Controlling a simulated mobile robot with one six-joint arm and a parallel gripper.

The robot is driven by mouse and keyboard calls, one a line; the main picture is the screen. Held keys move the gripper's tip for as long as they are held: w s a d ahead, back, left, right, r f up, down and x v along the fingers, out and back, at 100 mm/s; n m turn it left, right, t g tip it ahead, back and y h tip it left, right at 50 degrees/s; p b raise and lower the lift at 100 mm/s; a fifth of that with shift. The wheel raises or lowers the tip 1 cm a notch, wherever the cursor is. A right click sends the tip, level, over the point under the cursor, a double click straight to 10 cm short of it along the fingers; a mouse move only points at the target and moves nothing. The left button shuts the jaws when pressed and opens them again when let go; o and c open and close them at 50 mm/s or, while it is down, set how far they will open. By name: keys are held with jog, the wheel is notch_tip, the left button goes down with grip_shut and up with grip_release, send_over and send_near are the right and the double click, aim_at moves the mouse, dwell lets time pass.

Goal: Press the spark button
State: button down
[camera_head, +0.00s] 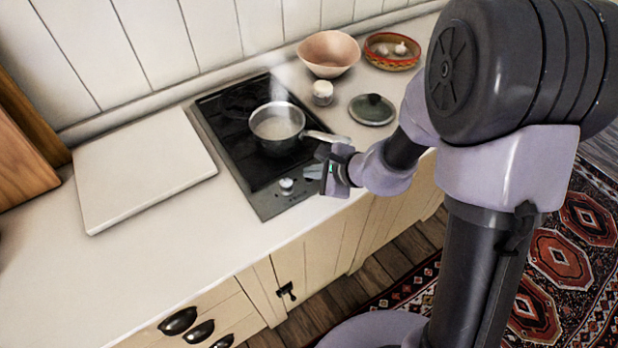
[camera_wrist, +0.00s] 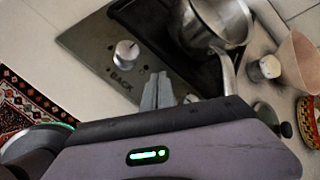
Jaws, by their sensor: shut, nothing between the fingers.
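My gripper (camera_head: 313,172) is shut and empty, held over the front right of the black hob (camera_head: 232,108). In the wrist view its closed grey fingertips (camera_wrist: 157,90) hang over the hob's grey control strip (camera_wrist: 88,50). A silver knob (camera_head: 286,184) stands on this strip, left of the fingers; it also shows in the wrist view (camera_wrist: 126,50). The word BACK is printed near it. Small dark marks lie by the knob, but I cannot tell which is the spark button. My gripper hides part of the strip.
A steaming metal pot (camera_head: 277,125) sits on the hob, its handle (camera_head: 326,137) reaching right, close to my gripper. A white jar (camera_head: 322,93), a lid (camera_head: 372,110), a pink bowl (camera_head: 328,52) and a patterned dish (camera_head: 392,52) stand behind. A white board (camera_head: 145,165) lies left.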

jog(key=shift+f, duration=0.1)
dwell(0.3)
notch_tip(320, 180, up, 7)
jog(key=p, duration=0.4)
jog(key=shift+f, duration=0.1)
dwell(0.8)
notch_tip(320, 180, up, 5)
jog(key=n, duration=0.3)
send_over(312, 182)
jog(key=s+a, duration=0.1)
jog(key=s, duration=0.1)
jog(key=s+r+n+y+b, duration=0.1)
jog(key=s+r+n+b, duration=0.1)
jog(key=s+r+n, duration=0.3)
jog(key=s+d+r+n+h, duration=0.1)
jog(key=s+d+n+h, duration=0.1)
jog(key=s+d, duration=0.3)
jog(key=s+d+r+n+h+b, duration=0.1)
jog(key=s+d, duration=0.4)
jog(key=s, duration=0.5)
jog(key=r+n+h, duration=0.1)
jog(key=n+h, duration=0.1)
jog(key=shift+s+d+g+h, duration=0.25)
jog(key=shift+s+g+h, duration=0.05)
